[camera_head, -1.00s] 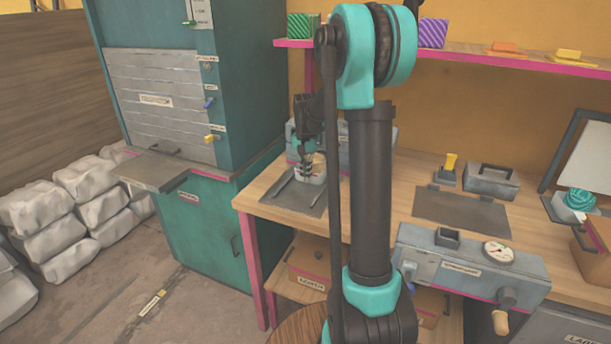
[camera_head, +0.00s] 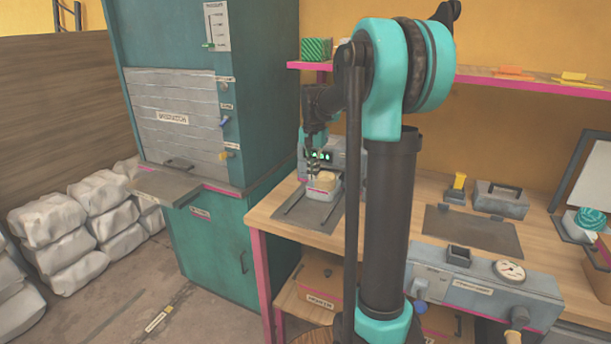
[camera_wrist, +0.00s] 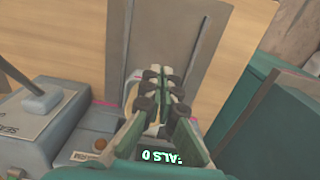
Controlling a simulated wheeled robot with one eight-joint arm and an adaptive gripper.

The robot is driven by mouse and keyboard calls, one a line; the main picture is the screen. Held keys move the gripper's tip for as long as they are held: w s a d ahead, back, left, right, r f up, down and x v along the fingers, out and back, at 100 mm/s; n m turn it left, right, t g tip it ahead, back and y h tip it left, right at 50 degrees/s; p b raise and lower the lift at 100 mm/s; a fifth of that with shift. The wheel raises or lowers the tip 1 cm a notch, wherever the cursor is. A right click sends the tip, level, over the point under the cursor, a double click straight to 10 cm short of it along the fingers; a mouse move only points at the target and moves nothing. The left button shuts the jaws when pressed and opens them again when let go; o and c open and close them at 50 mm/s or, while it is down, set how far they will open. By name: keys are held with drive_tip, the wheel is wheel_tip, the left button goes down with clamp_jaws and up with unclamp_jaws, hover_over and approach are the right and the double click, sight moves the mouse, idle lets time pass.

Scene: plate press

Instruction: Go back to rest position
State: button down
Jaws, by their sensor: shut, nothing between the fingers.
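My gripper (camera_head: 313,177) points down at the left end of the workbench, just over or in front of a small pale container (camera_head: 325,191); I cannot tell whether they touch. In the wrist view my gripper (camera_wrist: 164,72) has its fingertips close together with nothing held, and the container is mostly hidden behind them. The container stands on a dark grey plate (camera_head: 300,213).
A teal cabinet (camera_head: 262,100) with a slatted front and a projecting shelf (camera_head: 180,187) stands left of the bench. A pink-edged wall shelf (camera_head: 500,77) runs behind my arm. A grey gauge box (camera_head: 480,284) is at the front right. White sacks (camera_head: 60,220) are piled at left.

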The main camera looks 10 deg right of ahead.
drive_tip(key=s+f+n+t, duration=0.1)
drive_tip(key=s+f+n, duration=0.1)
drive_tip(key=s+f, duration=0.3)
drive_tip(key=s+f+n+t, duration=0.1)
drive_tip(key=s+f, duration=0.5)
drive_tip(key=s, duration=0.7)
drive_tip(key=s+f+n+t, duration=0.2)
drive_tip(key=s+f+n, duration=0.2)
drive_tip(key=s, duration=0.5)
drive_tip(key=shift+s+a+f, duration=0.15)
drive_tip(key=shift+a+f, duration=0.25)
drive_tip(key=shift+f, duration=0.35)
